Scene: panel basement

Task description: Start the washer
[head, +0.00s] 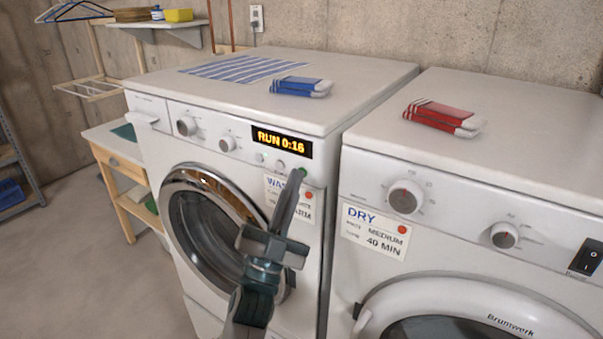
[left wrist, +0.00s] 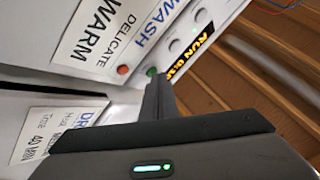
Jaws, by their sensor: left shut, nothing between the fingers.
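The white washer (head: 225,110) stands at the left in the head view, its round door closed. Its display (head: 281,141) is lit and reads RUN 0:16. My left gripper (head: 299,176) is shut and empty, with its tips at the green button (head: 303,170) right of the small round buttons. In the left wrist view the tips (left wrist: 153,84) are at the green button (left wrist: 151,71), and I cannot tell if they press it. The wash label (left wrist: 110,30) reads delicate, warm. My right gripper is not in view.
The dryer (head: 480,160) stands close on the right, with two knobs, a switch (head: 587,257) and a dry label (head: 375,230). A blue bundle (head: 300,86) and a striped cloth (head: 238,68) lie on the washer, a red bundle (head: 443,117) on the dryer. Floor at left is clear.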

